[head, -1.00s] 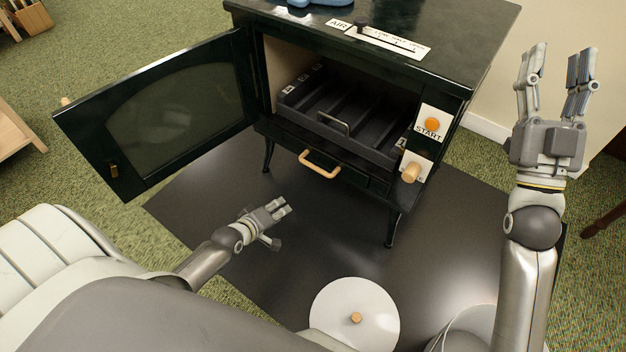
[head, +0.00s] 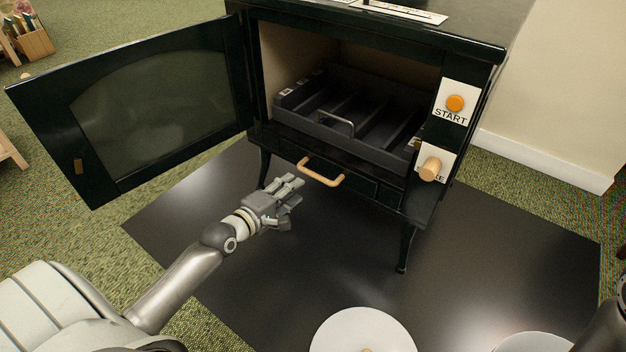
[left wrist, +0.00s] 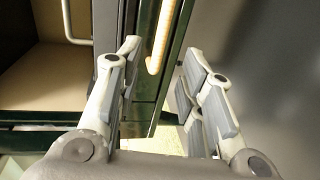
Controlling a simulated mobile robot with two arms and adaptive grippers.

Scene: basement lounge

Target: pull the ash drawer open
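The ash drawer (head: 359,187) is the dark front low on the stove, below the firebox opening. It looks shut. Its curved wooden handle (head: 319,176) sticks out from the front. My left gripper (head: 297,190) is just left of and below the handle, apart from it. In the left wrist view my left gripper (left wrist: 161,52) is open and empty, its fingers spread wide. The wooden handle (left wrist: 160,38) shows ahead in the gap between the fingertips. My right gripper is out of view.
The stove door (head: 150,112) stands wide open to the left. A dark tray (head: 345,143) with a wire handle sits in the firebox. A START button (head: 455,103) and a wooden knob (head: 430,168) are at right. A white round lid (head: 362,330) is in front.

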